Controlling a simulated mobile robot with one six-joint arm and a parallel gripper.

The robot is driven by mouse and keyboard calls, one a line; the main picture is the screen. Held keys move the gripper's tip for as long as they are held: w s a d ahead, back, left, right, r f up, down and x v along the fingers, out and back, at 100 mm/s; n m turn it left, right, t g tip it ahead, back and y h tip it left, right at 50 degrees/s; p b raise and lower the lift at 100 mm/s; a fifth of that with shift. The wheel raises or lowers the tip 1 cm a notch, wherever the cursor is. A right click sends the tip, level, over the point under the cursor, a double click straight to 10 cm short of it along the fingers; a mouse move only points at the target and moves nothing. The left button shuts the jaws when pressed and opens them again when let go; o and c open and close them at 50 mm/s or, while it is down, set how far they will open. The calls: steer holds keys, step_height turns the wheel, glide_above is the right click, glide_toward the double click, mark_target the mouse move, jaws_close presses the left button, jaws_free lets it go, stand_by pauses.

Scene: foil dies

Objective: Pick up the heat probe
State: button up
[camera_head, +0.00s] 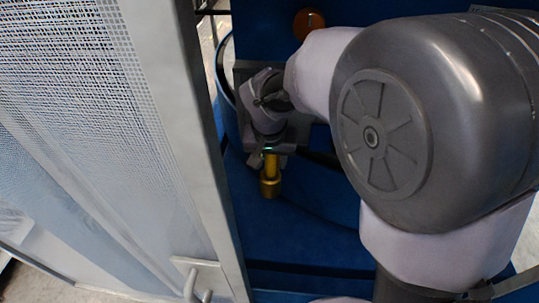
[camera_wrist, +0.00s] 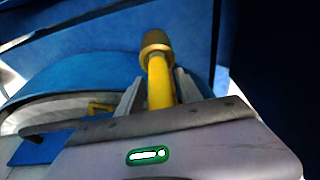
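The heat probe appears as a yellow rod with a wider brass-coloured end (camera_head: 270,185). In the head view it points down from my gripper (camera_head: 270,153), in front of a blue surface. In the wrist view the probe (camera_wrist: 160,80) lies between the two grey fingers of my gripper (camera_wrist: 160,90), one finger on each side of the rod. The fingers look closed on it, and its brass end sticks out beyond them. The end of the rod inside the gripper is hidden by the gripper body.
A light-framed mesh door (camera_head: 185,150) with a handle (camera_head: 197,280) fills the left, close to my gripper. A blue structure (camera_head: 300,235) lies below and behind. An orange round piece (camera_head: 308,22) is at the top. A small yellow piece (camera_wrist: 100,107) shows in the wrist view.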

jaws_close()
steer(key=shift+w+r, duration=0.1)
